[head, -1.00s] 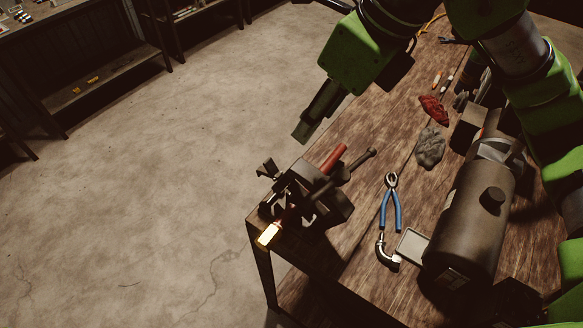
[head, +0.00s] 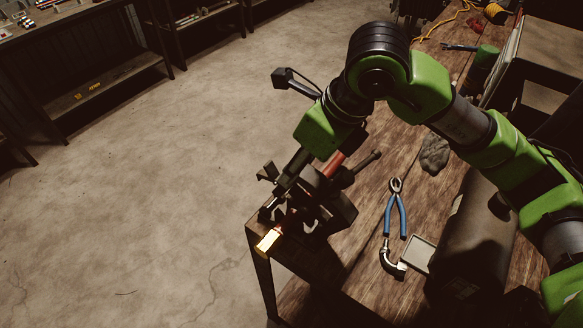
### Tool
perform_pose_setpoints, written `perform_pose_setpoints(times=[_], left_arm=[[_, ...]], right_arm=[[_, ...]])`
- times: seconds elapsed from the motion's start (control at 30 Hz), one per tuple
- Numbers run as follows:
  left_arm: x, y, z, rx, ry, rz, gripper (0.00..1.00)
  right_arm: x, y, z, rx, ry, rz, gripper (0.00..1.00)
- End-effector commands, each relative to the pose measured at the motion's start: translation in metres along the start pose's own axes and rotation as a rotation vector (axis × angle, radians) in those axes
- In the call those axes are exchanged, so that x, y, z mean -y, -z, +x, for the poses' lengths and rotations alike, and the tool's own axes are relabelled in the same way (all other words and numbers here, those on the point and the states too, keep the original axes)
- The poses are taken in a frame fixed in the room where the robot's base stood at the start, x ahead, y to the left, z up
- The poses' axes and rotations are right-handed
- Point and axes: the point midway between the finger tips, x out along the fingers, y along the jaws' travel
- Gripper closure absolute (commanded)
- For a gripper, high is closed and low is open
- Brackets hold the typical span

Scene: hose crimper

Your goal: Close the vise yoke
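The dark metal vise (head: 337,209) sits at the near left corner of the wooden workbench, with a bar handle (head: 368,160) sticking out to the upper right. A red cylindrical part (head: 333,165) lies along its top, partly hidden by my arm. The yoke is dark on dark, and I cannot tell how far open it stands. A bright gold-yellow piece (head: 268,242) is at the vise's front. My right gripper (head: 271,207) reaches down over the vise's left side, its fingertips close to or touching it. Its opening cannot be made out. My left gripper is not in view.
Blue-handled pliers (head: 395,210), a bent metal fitting (head: 392,262) and a small grey tray (head: 418,253) lie right of the vise. A large dark cylinder (head: 470,240) and a grey rag (head: 434,152) are farther right. Open floor lies left of the bench.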

Motion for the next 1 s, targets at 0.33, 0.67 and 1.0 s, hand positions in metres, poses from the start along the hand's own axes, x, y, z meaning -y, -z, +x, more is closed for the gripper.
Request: perform_pose_setpoints(times=[0.33,0.67,1.0], left_arm=[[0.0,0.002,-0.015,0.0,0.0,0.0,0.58],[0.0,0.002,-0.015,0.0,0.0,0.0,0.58],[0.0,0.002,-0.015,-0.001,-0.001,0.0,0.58]], right_arm=[[0.0,-0.001,0.044,0.0,0.0,0.001,0.58],[0.0,0.0,0.049,0.001,0.001,0.0,0.58],[0.001,-0.001,0.049,-0.001,0.001,0.0,1.0]])
